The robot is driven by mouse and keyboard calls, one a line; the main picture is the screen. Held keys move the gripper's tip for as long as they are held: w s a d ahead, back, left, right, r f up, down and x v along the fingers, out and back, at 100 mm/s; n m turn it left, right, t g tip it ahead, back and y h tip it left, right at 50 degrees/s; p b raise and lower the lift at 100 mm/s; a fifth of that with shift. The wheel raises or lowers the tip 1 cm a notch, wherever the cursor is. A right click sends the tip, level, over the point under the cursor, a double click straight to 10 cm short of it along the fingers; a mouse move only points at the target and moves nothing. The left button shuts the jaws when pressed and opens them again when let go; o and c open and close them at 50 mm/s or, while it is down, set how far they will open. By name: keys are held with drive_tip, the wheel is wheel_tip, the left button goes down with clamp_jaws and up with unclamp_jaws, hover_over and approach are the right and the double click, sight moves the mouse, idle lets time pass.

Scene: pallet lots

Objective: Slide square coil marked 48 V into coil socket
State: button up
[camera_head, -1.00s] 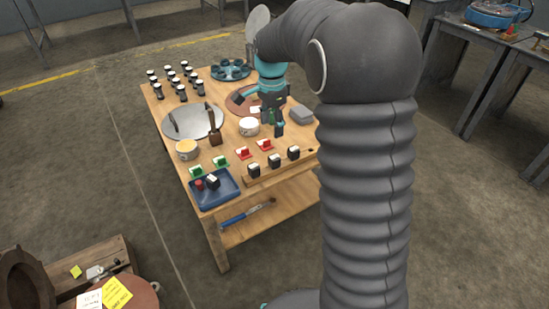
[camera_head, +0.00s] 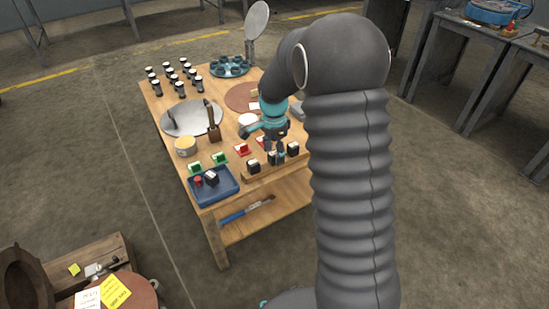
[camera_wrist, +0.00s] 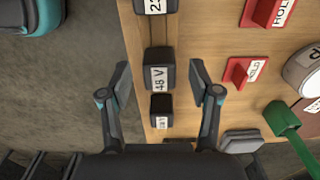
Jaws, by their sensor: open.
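The coil marked 48 V (camera_wrist: 160,55), a black block with a white label, stands in a row of three similar blocks at the front of the wooden table. In the wrist view it lies between the two fingers of my gripper (camera_wrist: 160,82), with gaps on both sides. The gripper is open and holds nothing. In the head view my gripper (camera_head: 275,147) is low over the row and partly covers it. One neighbouring block (camera_wrist: 155,6) has a label partly cut off; the label on the other (camera_wrist: 161,106) is hard to read. I cannot identify the coil socket.
Red HOLD pieces (camera_wrist: 240,72) stand close beside the row, and green ones (camera_head: 219,158) to its left. A blue tray (camera_head: 226,196) holds a black block and a red item. A metal disc (camera_head: 180,121) and dark cylinders (camera_head: 171,85) lie farther back.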

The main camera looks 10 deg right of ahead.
drive_tip(key=shift+f, duration=0.6)
clamp_jaws()
